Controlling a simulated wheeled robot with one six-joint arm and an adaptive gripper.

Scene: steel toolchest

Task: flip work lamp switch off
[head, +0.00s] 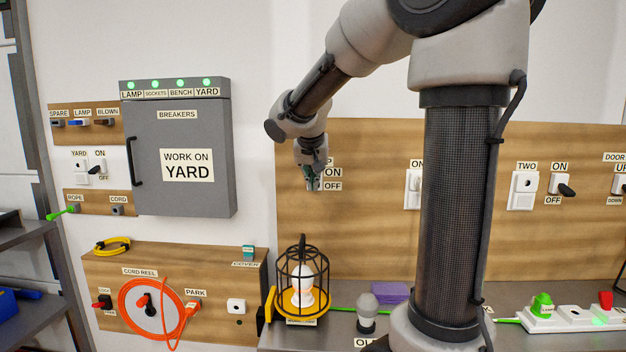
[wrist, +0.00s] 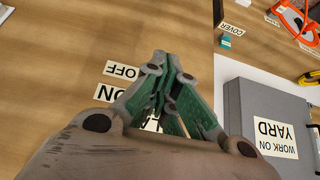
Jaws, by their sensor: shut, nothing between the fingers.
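My gripper (head: 313,184) is in front of the wooden wall board, just left of an ON label (head: 333,173) and an OFF label (head: 333,186). It covers most of the switch there; its lever position is hidden. A label above shows only a final P. In the wrist view my gripper (wrist: 162,58) has its green fingers closed together and empty, beside the OFF label (wrist: 122,71) and ON label (wrist: 108,94). Contact with the switch cannot be told. The caged work lamp (head: 302,286) with a white bulb stands on the bench below; whether it is lit is unclear.
The grey breaker box (head: 183,190), with green lights on top, juts out left of my gripper. Other switches (head: 563,188) sit on the board at right. A grey bulb (head: 366,310), a purple block (head: 391,293) and a power strip (head: 570,318) are on the bench.

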